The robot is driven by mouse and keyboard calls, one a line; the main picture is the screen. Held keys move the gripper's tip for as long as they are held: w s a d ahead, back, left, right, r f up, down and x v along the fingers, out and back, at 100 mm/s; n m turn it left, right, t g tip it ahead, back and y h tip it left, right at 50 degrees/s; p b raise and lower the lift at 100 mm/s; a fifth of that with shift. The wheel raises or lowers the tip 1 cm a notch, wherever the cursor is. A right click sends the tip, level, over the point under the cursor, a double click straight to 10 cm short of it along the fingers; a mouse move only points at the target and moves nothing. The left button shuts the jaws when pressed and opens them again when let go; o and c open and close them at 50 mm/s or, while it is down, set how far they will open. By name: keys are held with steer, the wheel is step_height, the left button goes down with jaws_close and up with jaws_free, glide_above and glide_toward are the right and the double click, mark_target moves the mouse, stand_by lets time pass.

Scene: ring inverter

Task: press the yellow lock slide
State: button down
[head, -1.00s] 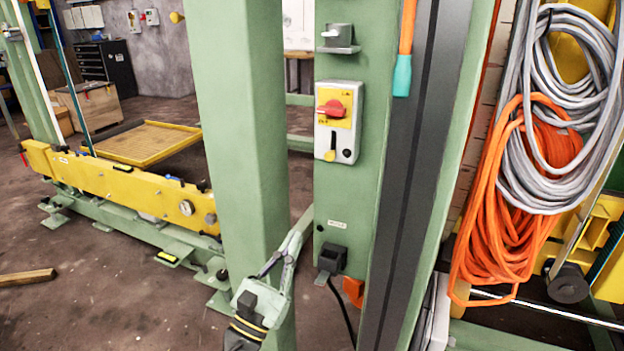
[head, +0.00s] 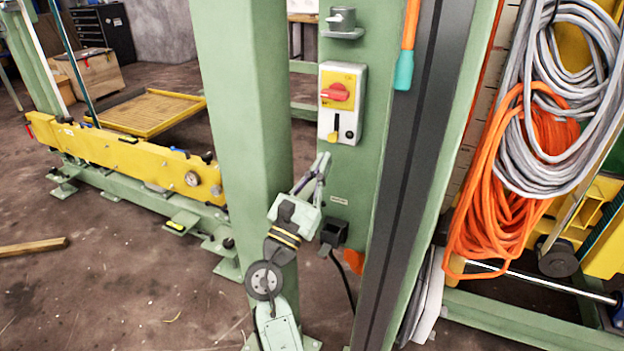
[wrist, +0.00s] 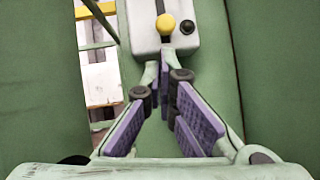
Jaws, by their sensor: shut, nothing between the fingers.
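The yellow lock slide (head: 333,135) is a small yellow tab low on a grey switch box (head: 350,121), below a red rotary knob (head: 336,92) on a yellow plate. The box is fixed to a green post. In the wrist view the slide's rounded yellow end (wrist: 166,23) sits at the bottom of a dark slot, straight above my fingertips. My gripper (head: 322,160) is shut and empty, pointing up just below and left of the box. In the wrist view the fingertips (wrist: 164,66) meet near the box's lower edge. I cannot tell whether they touch the box.
A wide green column (head: 240,120) stands left of the box, close to my arm. A black socket (head: 334,232) with a cable is below. An orange and teal handle (head: 405,60) hangs at upper right. Orange and grey cable coils (head: 515,170) hang further right. A black button (wrist: 187,27) sits beside the slide.

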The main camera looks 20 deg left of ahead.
mark_target(334, 136)
steer(key=shift+w+d+r, duration=0.1)
steer(key=shift+w+r, duration=0.05)
steer(key=shift+r, duration=0.55)
steer(key=shift+r, duration=0.1)
step_height(334, 136, up, 4)
steer(key=p, duration=0.4)
steer(key=shift+f, duration=0.3)
